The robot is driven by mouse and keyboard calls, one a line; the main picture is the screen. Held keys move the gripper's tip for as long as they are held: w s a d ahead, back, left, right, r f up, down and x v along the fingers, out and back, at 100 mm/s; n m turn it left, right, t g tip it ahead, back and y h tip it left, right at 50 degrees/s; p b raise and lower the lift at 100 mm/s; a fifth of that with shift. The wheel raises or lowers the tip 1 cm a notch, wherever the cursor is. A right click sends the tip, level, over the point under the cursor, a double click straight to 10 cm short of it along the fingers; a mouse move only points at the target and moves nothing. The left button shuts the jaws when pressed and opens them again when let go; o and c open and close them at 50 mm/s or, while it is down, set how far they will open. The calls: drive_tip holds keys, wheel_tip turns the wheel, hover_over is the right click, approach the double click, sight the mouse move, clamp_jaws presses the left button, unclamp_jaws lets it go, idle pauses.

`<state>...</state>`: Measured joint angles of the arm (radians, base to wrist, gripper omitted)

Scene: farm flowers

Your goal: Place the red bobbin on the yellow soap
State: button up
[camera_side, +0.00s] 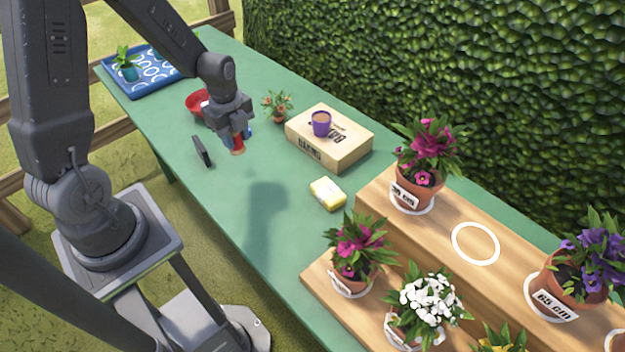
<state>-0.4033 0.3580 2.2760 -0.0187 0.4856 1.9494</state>
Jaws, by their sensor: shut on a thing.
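The red bobbin (237,150) is between the fingertips of my gripper (237,140). My gripper is shut on it and holds it above the green table; a shadow lies on the table below and to the right. Most of the bobbin is hidden by the fingers, and only its lower part shows. The yellow soap (327,194) lies on the table, to the right of and nearer the camera than my gripper, with nothing on top of it.
A wooden box (345,150) with a purple cup (320,124) stands behind the soap. A wooden stand (390,212) with potted flowers is at right.

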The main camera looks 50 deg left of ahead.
drive_tip(key=w+d+r+m, duration=0.2)
drive_tip(key=w+d+m, duration=0.1)
drive_tip(key=w+d, duration=0.55)
hover_over(329, 189)
drive_tip(key=f, duration=0.6)
drive_tip(key=shift+s+a, duration=0.15)
drive_tip(key=shift+a, duration=0.1)
drive_tip(key=shift+d+f, duration=0.25)
drive_tip(key=shift+d, duration=0.05)
drive_tip(key=shift+f, duration=1.9)
drive_tip(key=shift+f, duration=0.15)
drive_tip(key=o, duration=0.9)
